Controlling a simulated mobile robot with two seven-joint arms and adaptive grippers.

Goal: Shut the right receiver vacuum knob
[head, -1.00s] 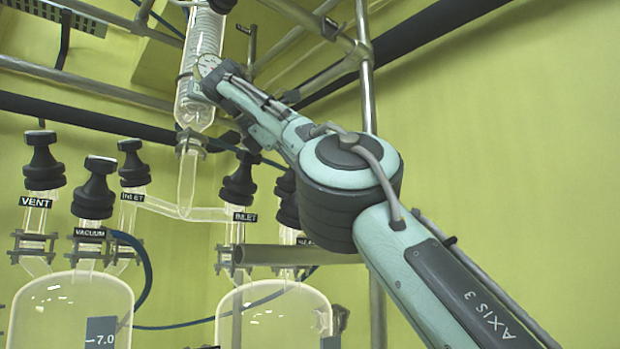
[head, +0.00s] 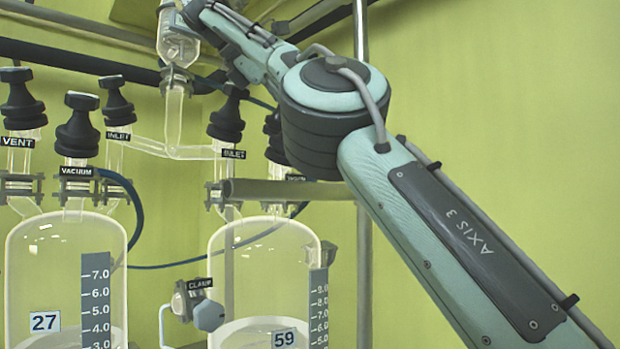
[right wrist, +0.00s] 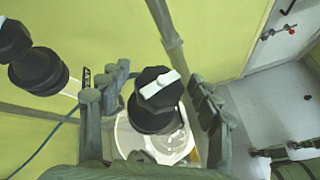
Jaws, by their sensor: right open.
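The right receiver (head: 262,255), marked 59, stands in the middle of the head view. Its inlet knob (head: 227,115) is black and upright. Another black knob (head: 274,140) behind it is partly covered by my right arm, and its label is too hidden to read. In the right wrist view, my right gripper (right wrist: 160,82) is open, with one finger on each side of a black knob (right wrist: 150,120) with a white bar on top. This knob stands above a glass vessel, and I see no clear finger contact. My right gripper is hidden in the head view. My left gripper is out of view.
The left receiver (head: 66,250), marked 27, has vent (head: 20,100), vacuum (head: 77,130) and inlet (head: 117,100) knobs. A glass pipe (head: 176,150) links the receivers. A metal post (head: 363,250) stands right of the right receiver. More black knobs (right wrist: 38,72) are left of my gripper.

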